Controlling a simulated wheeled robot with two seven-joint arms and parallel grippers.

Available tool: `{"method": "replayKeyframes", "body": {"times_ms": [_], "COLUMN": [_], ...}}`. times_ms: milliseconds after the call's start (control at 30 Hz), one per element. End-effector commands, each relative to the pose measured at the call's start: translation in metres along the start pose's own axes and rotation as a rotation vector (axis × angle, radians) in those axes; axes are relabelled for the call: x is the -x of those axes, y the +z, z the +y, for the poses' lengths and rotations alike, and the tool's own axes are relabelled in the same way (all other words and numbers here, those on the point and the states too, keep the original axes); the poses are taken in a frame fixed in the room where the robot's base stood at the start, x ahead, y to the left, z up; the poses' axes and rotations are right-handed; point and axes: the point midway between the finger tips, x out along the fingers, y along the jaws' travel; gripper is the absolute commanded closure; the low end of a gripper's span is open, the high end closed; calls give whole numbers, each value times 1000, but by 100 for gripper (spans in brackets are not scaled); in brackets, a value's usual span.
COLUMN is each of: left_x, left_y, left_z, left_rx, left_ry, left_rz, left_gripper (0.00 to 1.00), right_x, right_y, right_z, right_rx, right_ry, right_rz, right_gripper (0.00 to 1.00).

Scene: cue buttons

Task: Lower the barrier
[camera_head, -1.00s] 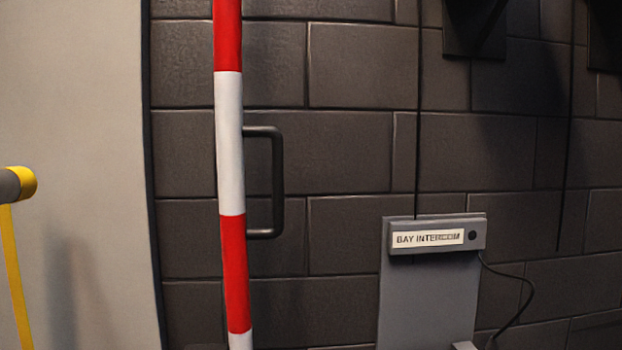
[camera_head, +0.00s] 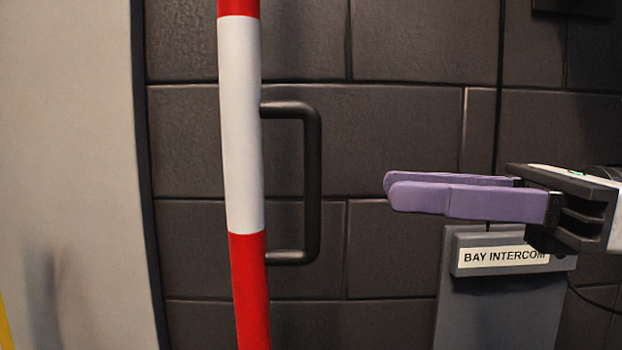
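The barrier pole (camera_head: 241,130), banded red and white, stands nearly upright left of centre, its top and bottom out of frame. A dark bracket-shaped handle (camera_head: 312,185) is on its right side. My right gripper (camera_head: 388,190) comes in from the right with two purple fingers pointing left toward the handle. The fingers lie one behind the other, seen from the side. They look apart, with nothing between them, and are clear of the handle by a gap. My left gripper is not in view.
A grey intercom panel labelled BAY INTERCOM (camera_head: 500,256) is behind and below my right gripper, with a cable at its right. A dark block wall (camera_head: 400,130) is behind the pole. A pale panel (camera_head: 70,150) fills the left. A yellow strip (camera_head: 5,325) shows bottom left.

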Motion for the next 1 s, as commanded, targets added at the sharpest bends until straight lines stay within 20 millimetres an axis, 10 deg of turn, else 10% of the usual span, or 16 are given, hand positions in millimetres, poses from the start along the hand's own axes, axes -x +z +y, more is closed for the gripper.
{"method": "replayKeyframes", "body": {"times_ms": [700,1000], "left_x": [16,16], "left_y": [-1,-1], "left_z": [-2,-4], "left_rx": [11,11], "left_ry": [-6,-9], "left_rz": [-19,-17], "left_gripper": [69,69], "right_x": [-90,-100], "right_y": [1,-1], "right_z": [-1,-2], "right_rx": [54,54], "right_ry": [-19,-22], "right_rz": [41,41], "right_gripper": [69,69]}}
